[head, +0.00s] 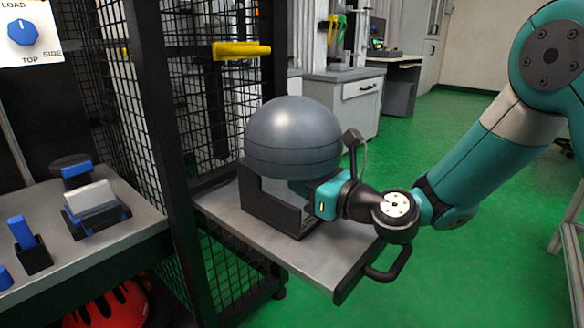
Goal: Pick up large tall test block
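No block here is clearly the large tall test block. On the left bench, a holder carries a light grey block (92,195) with blue parts around it, and a black piece with a blue top (70,163) stands behind it. A smaller blue block (22,231) stands upright in a black holder nearer me. My gripper (322,197) is over the pull-out tray, right beside a dark stand under a grey dome (293,135), well to the right of the bench blocks. Its fingertips are hidden, so I cannot see whether it is open or holds anything.
The dome's dark stand (272,213) sits on the grey tray (335,270), which has a black handle (388,262). A black mesh cage (165,130) with a yellow handle (240,50) separates tray and bench (120,238). A red helmet (108,305) lies below the bench. Green floor is open at right.

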